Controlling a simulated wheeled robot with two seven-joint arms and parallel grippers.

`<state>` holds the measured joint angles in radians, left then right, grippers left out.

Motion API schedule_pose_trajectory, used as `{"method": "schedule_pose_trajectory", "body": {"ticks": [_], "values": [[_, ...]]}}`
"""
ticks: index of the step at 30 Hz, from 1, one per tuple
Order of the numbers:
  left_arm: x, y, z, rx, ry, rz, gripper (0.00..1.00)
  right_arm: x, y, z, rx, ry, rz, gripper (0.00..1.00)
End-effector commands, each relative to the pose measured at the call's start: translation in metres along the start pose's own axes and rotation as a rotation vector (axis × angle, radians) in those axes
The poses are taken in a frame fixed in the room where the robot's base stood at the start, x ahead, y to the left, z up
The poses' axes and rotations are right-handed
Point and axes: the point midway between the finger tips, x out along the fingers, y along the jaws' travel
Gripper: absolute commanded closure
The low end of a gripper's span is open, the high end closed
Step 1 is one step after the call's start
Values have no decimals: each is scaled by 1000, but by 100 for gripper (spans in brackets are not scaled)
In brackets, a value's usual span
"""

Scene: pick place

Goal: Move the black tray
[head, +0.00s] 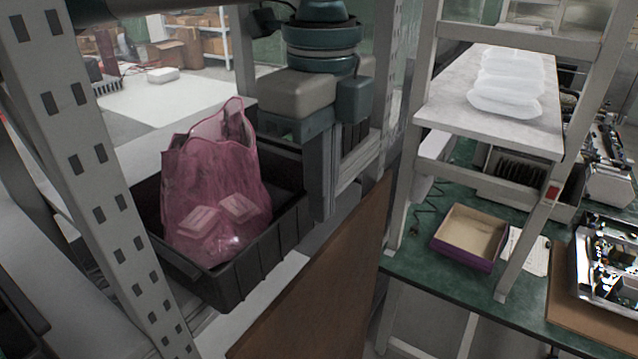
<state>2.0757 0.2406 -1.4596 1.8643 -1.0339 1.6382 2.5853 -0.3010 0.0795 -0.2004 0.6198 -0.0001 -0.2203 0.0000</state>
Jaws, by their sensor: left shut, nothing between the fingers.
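The black tray (266,262) sits left of the middle, behind a perforated grey upright. It is a deep rectangular bin with its near corner toward me. A translucent pink bag (215,185) stands in it, with pale box-like shapes showing through its lower part. The upright hides the tray's left side, and the bag hides much of its inside. I cannot make out either of my grippers in this view, and nothing is seen holding the tray.
The perforated upright (88,165) stands close in front of the tray. A teal and grey machine (320,60) is right behind it. Further right, a green workbench holds an open box (468,237) below a shelf with white packages (507,85).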

Motion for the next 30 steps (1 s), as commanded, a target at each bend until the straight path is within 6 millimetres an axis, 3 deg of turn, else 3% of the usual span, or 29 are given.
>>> {"method": "schedule_pose_trajectory", "body": {"ticks": [12,14,18,30], "values": [[76,1,0,3,1,3,100,12,0,0,0,1,0,100],[66,0,9,-2,2,1,100,-3,0,-2,0,2,0,100],[67,1,23,-1,3,1,100,-15,2,-3,-1,2,2,100],[71,0,40,1,2,1,100,-26,3,-4,0,2,3,100]]}}
